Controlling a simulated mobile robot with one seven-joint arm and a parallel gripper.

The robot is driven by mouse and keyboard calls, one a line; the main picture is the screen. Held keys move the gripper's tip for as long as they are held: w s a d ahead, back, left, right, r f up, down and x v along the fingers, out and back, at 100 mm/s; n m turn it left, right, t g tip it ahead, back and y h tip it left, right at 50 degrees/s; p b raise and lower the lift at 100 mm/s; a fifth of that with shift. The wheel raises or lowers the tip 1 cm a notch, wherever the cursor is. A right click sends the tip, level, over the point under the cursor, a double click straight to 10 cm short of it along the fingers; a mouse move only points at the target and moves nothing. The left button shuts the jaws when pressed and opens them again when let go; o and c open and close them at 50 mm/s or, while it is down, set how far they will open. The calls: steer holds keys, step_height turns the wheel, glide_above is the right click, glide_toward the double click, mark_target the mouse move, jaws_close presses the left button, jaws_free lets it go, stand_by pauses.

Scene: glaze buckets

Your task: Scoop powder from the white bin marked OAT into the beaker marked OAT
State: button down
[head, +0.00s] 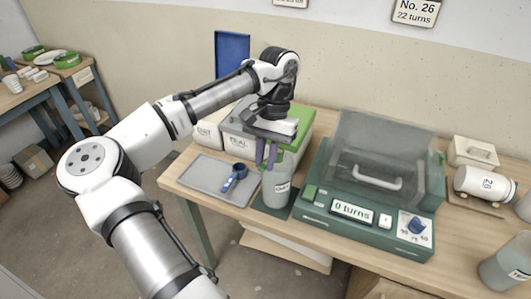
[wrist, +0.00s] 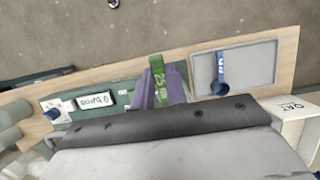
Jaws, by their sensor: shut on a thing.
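My gripper (head: 266,156) has purple fingers and is above the beaker (head: 268,199) in the head view. In the wrist view, the fingers (wrist: 158,92) are shut on a green scoop handle (wrist: 157,68) marked 25. The scoop's bowl is hidden, so I cannot tell whether it holds powder. The beaker is pale and upright, at the table's front edge; its small label is not clearly legible. The white bin marked OAT (head: 206,131) stands behind the grey tray; it also shows at the right of the wrist view (wrist: 294,109). Its inside is not visible.
A grey tray (head: 205,174) holds a blue scoop (head: 235,177). A grey bin marked TEAL (head: 237,143) stands beside the OAT bin. A green machine (head: 320,216) reading 0 turns, with a clear grey cover (head: 385,150), stands right of the beaker.

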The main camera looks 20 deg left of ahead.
steer(key=shift+w+r+g+p, duration=0.15)
steer(key=shift+r+g+p, duration=0.35)
steer(key=shift+p, duration=0.5)
steer(key=shift+w+r, duration=0.1)
steer(key=shift+r, duration=0.05)
steer(key=shift+w+r+g, duration=0.3)
steer(key=shift+r+g, duration=0.15)
steer(key=shift+g, duration=0.65)
steer(key=shift+s, duration=0.2)
steer(key=shift+s, duration=0.2)
steer(key=shift+w+r+g, duration=0.65)
steer(key=shift+w+g, duration=0.2)
steer(key=shift+g, duration=0.35)
steer(key=shift+w+d+g, duration=0.1)
steer(key=shift+d+g, duration=0.05)
steer(key=shift+g, duration=0.15)
steer(key=shift+w+r, duration=0.2)
steer(key=shift+r, duration=0.05)
